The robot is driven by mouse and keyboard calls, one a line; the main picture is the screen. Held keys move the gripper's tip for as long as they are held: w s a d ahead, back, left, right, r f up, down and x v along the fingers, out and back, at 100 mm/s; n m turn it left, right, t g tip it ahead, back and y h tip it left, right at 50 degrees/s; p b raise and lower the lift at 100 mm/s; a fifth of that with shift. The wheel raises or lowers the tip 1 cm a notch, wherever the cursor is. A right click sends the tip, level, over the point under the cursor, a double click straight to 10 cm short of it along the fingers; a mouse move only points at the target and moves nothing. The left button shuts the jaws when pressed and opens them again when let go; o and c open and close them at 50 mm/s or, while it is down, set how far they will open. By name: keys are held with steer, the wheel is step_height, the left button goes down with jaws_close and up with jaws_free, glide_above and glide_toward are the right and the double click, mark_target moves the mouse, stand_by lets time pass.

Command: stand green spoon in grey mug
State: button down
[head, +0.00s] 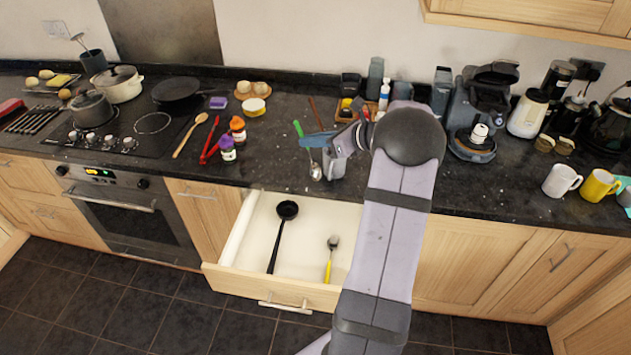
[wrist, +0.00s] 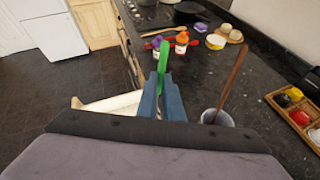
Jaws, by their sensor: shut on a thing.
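The green spoon has a green handle (head: 298,129) and a metal bowl (head: 316,173). My gripper (head: 305,141) is shut on its handle, with the bowl hanging down; the spoon is a little tilted. In the wrist view the green handle (wrist: 163,58) rises between my blue fingertips (wrist: 160,82), and the bowl is hidden. The grey mug (head: 335,165) stands on the counter just right of the spoon, partly hidden by my gripper. In the wrist view the mug (wrist: 217,118) shows right of my fingers, with a brown stick-like utensil (wrist: 231,75) standing in it.
An open drawer (head: 240,243) below holds a black ladle (head: 287,211) and a yellow-handled utensil (head: 328,265). An orange-capped jar (head: 237,129) and a purple-capped jar (head: 227,149) stand to the left. A wooden tray (wrist: 298,112) of small items lies behind the mug.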

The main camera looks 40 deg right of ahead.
steer(key=w+d+r+m+t+h, duration=0.1)
steer(key=d+r+m+t+h, duration=0.4)
steer(key=d+r+h, duration=0.4)
steer(key=shift+w+d+r+m+t+h, duration=0.15)
steer(key=shift+w+d+m+t+h, duration=0.2)
steer(key=shift+d+m, duration=0.65)
steer(key=shift+d+n, duration=0.15)
steer(key=shift+n, duration=0.15)
steer(key=shift+f+b, duration=5.25)
steer(key=shift+f, duration=1.8)
